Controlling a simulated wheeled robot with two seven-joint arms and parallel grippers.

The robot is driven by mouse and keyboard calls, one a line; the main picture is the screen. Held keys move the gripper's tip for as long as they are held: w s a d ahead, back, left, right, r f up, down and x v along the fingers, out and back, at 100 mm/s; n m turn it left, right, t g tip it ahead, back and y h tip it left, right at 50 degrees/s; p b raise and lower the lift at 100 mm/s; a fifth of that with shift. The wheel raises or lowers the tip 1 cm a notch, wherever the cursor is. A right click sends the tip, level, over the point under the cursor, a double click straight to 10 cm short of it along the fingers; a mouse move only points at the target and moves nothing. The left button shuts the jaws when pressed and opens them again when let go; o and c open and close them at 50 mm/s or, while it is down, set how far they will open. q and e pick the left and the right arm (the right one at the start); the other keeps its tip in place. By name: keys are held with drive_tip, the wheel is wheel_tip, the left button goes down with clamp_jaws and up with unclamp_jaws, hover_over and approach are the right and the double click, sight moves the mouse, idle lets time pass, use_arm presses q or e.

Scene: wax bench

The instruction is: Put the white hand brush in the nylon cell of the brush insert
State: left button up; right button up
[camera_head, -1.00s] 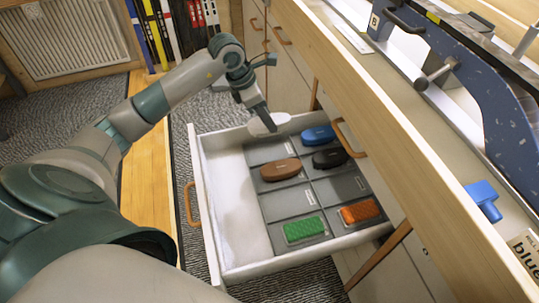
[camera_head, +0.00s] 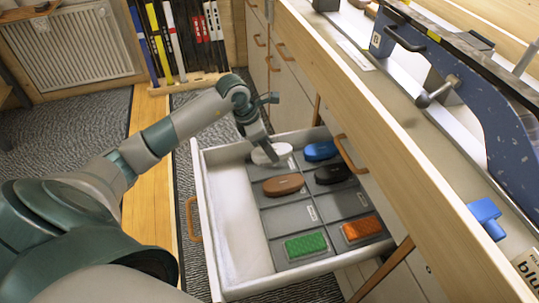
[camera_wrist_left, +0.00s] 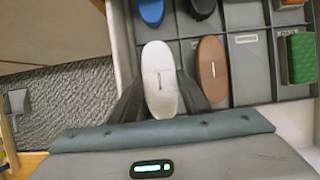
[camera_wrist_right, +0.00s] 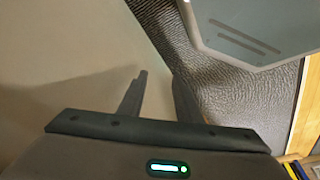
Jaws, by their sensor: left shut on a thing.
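The white hand brush (camera_head: 272,154) is between the fingers of my left gripper (camera_head: 264,146), which is shut on it. It is at the far left cell of the grey brush insert (camera_head: 292,216), beside the blue brush and behind the brown one. The white brush also shows in the left wrist view (camera_wrist_left: 162,78), with a finger on each side. I cannot tell whether it touches the cell floor. The cell labels are too small to read. My right gripper (camera_wrist_right: 158,88) shows only in its own wrist view, open and empty.
The insert also holds a blue brush (camera_head: 321,151), a black brush (camera_head: 333,174), a brown brush (camera_head: 283,185), a green pad (camera_head: 306,246) and an orange pad (camera_head: 362,228). Two middle cells are empty. The open drawer (camera_head: 217,262) stands beside the wooden bench (camera_head: 430,165).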

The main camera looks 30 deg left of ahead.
use_arm(q)
drive_tip(key=shift+f, duration=1.85)
drive_tip(key=o, duration=1.2)
drive_tip(key=shift+f, duration=0.1)
drive_tip(key=v, duration=1.2)
